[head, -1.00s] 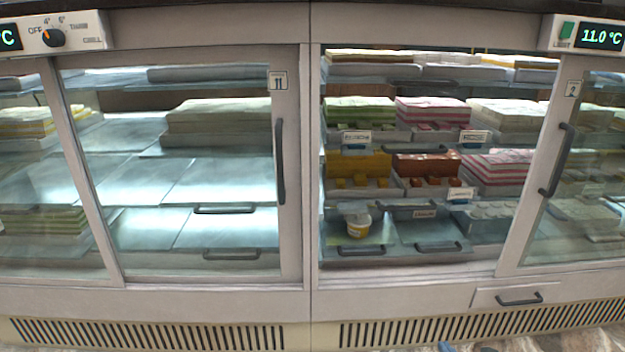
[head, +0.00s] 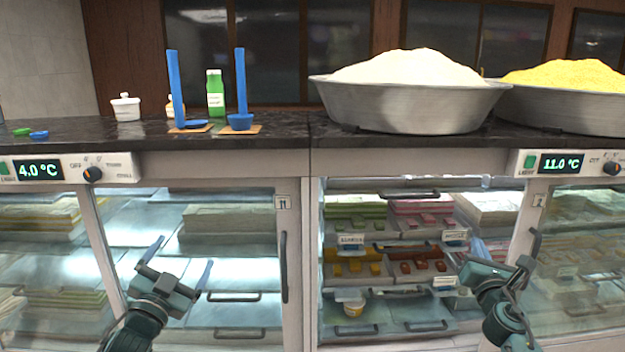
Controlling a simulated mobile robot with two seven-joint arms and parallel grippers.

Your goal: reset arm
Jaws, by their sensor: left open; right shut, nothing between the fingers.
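My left gripper (head: 180,264) is in the lower left of the head view, in front of the left cabinet's glass door. Its two fingers are spread and nothing is between them. My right gripper (head: 526,268) is at the lower right, in front of the right cabinet's door. Its fingers are together and hold nothing. Both grippers are below the counter top and apart from the sweets.
Below, the right cabinet holds trays of sweets and a small tub (head: 353,307).

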